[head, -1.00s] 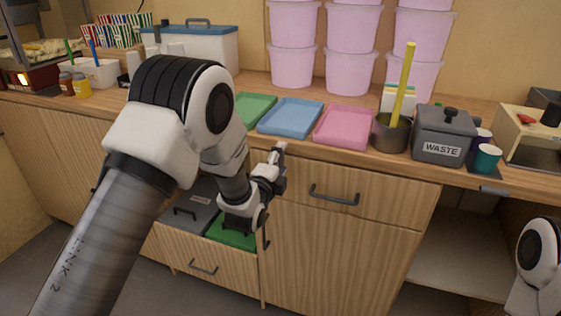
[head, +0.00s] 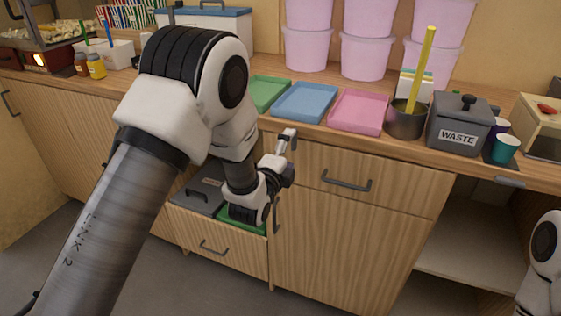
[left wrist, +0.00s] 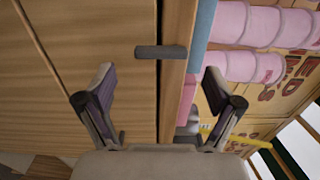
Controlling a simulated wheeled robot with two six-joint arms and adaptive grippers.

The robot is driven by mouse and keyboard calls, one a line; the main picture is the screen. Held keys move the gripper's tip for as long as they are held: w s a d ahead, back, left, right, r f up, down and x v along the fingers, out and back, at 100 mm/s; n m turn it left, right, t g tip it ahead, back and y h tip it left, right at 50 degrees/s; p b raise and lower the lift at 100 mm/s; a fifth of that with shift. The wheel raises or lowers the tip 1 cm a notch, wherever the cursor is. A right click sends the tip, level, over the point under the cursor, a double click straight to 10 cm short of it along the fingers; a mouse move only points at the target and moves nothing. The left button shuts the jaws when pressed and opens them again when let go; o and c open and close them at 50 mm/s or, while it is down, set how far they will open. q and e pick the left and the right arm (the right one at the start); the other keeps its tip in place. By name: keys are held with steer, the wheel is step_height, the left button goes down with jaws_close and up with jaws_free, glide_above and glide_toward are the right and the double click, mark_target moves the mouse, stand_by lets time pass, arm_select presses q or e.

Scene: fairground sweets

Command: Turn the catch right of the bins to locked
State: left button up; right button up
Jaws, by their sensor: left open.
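The catch (left wrist: 161,52) is a grey bar in the left wrist view. It lies across the gap between the worktop edge and the wooden front, under the blue tray. I see no locked mark beside it. My left gripper (left wrist: 158,78) is open and empty, its fingers spread just short of the catch, which shows ahead between and slightly above the tips. In the head view my left gripper (head: 286,148) is at the worktop edge and hides detail there. The grey bin (head: 196,202) and green bin (head: 228,212) sit low, left of it. My right gripper is out of view.
The blue tray (head: 306,101) and pink tray (head: 358,111) lie on the worktop above. A drawer handle (head: 346,184) sticks out to the right. A grey waste box (head: 459,130) and a pot (head: 406,121) stand further right. The floor in front is free.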

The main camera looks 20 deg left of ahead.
arm_select(q)
steer(key=s, duration=0.9)
steer(key=shift+a, duration=0.15)
